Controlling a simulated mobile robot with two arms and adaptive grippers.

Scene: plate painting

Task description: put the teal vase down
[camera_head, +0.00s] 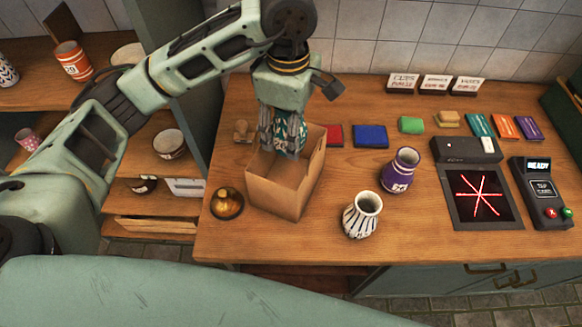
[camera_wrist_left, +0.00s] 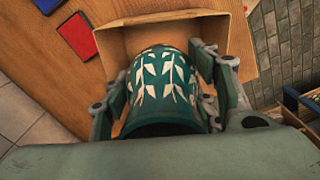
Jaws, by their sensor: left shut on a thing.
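The teal vase (camera_wrist_left: 165,90) has a white leaf pattern and lies between the two fingers of my left gripper (camera_wrist_left: 165,105) in the left wrist view. In the head view my left gripper (camera_head: 283,132) points down over the open cardboard box (camera_head: 275,197), shut on the vase (camera_head: 290,128). The vase is at the height of the box's upper opening, towards its back. The gripper hides part of the vase, and the box walls hide the box floor. I cannot tell whether the vase touches the box. My right gripper is not in view.
A purple vase (camera_head: 399,171) and a white vase with dark stripes (camera_head: 361,214) stand right of the box. A brass bell (camera_head: 227,203) is at its left. Red (camera_head: 334,135) and blue (camera_head: 370,136) pads lie behind. A scanner (camera_head: 480,197) is at the right.

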